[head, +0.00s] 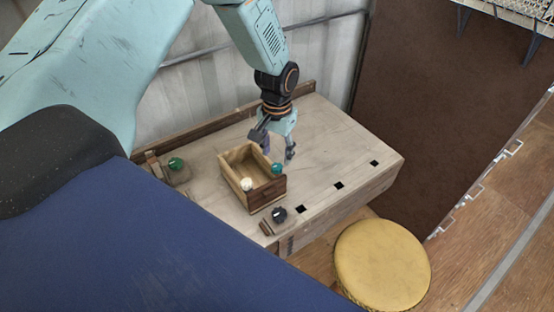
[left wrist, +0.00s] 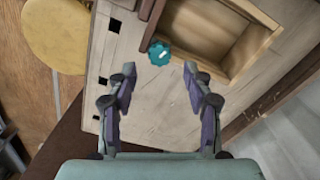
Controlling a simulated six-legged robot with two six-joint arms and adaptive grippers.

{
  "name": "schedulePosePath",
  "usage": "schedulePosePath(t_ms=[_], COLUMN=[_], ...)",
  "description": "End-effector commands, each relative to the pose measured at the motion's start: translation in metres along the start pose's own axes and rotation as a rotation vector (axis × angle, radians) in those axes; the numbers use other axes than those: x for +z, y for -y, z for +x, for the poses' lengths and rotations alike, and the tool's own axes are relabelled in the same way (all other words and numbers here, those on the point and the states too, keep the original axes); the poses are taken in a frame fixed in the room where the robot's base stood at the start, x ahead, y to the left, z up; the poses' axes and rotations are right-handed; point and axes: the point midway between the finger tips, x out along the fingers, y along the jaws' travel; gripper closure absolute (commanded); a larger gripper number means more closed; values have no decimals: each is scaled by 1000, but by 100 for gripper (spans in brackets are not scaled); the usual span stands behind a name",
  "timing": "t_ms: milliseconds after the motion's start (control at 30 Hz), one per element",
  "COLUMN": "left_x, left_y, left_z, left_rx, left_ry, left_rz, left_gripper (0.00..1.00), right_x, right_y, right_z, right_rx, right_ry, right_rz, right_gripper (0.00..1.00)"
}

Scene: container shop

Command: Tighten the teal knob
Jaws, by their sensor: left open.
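The teal knob (head: 277,168) is on the right side of an open wooden box (head: 240,155) on the workbench. In the left wrist view the teal knob (left wrist: 159,53) is a scalloped disc with a white mark, beside the box wall (left wrist: 178,30). My left gripper (head: 277,155) is open and empty, above the bench near the box. In the left wrist view its two fingers (left wrist: 155,92) stand wide apart, with the knob ahead of them, beyond the fingertips. The knob is not between the fingers. My right gripper is in neither view.
A cream knob (head: 246,184) is on the box's front corner. A green knob (head: 176,164) sits at the bench's left, and a dark knob (head: 279,214) at its front edge. A yellow stool (head: 382,265) stands in front. The bench's right part (head: 345,150) is clear.

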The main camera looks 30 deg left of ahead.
Motion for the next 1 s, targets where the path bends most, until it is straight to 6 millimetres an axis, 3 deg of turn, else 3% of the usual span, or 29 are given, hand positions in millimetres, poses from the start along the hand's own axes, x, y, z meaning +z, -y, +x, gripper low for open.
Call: schedulePosePath(t_ms=[200, 400, 1000], left_x=[-1, 0, 0], left_y=[0, 0, 0], left_z=[-45, -69, -75], left_rx=[0, 0, 0], left_ry=[-2, 0, 1], left_rz=[0, 1, 1], left_gripper=[49, 49, 49], right_x=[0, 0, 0], right_y=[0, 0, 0], right_z=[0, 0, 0], right_rx=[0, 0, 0], right_ry=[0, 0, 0], right_rz=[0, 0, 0], right_gripper=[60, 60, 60])
